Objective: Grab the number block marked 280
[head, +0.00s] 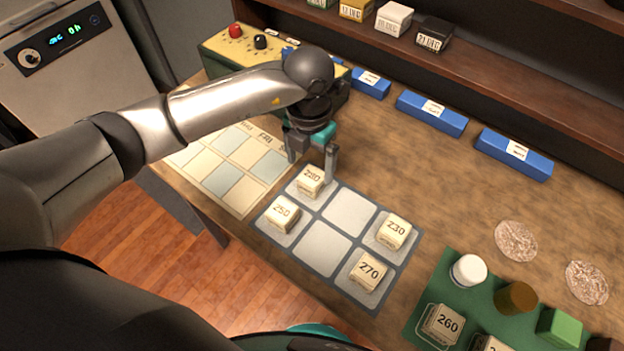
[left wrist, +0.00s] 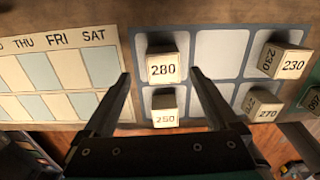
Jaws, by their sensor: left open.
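The block marked 280 (head: 311,181) is a cream cube on the upper left cell of the grey grid mat (head: 322,249). It also shows in the left wrist view (left wrist: 162,66), upright with its number facing the camera. My left gripper (head: 312,165) is open and empty, with its fingers above and around the far side of the 280 block in the head view. In the left wrist view the two fingertips (left wrist: 160,73) appear on either side of the block, apart from it. My right gripper is not in view.
Blocks 250 (head: 283,214), 230 (head: 394,231) and 270 (head: 368,271) stand on other mat cells. A calendar sheet (head: 232,165) lies left of the mat. A green mat (head: 425,290) holds block 260 (head: 443,323) and other pieces. Blue bars (head: 431,113) line the back.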

